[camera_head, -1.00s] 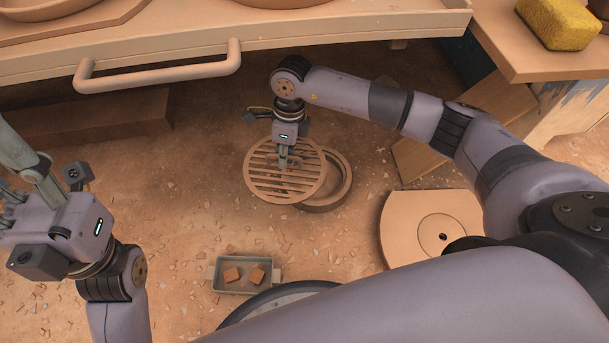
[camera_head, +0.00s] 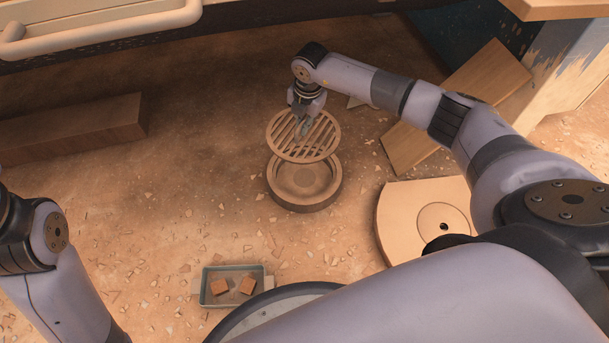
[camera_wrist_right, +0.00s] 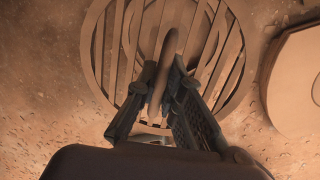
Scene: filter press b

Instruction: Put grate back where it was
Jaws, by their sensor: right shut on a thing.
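The round slatted grate (camera_head: 291,150) is tilted above and behind the round base ring (camera_head: 306,199) in the head view. My right gripper (camera_head: 303,130) is shut on the grate near its middle, on what looks like a raised handle. The right wrist view shows the fingers (camera_wrist_right: 160,105) around that handle, with the grate's slats (camera_wrist_right: 125,50) beyond. The base ring is open on top and shows its recessed inside; the grate overlaps its far rim in the picture. I cannot tell whether they touch. My left gripper is out of view; only part of its arm shows at the left.
A small tray (camera_head: 205,290) with two brown pieces stands in front. A flat round-edged board (camera_head: 400,215) with a disc lies at the right, a plank (camera_head: 420,150) behind it. A long block (camera_head: 70,140) lies at the left. Chips litter the floor.

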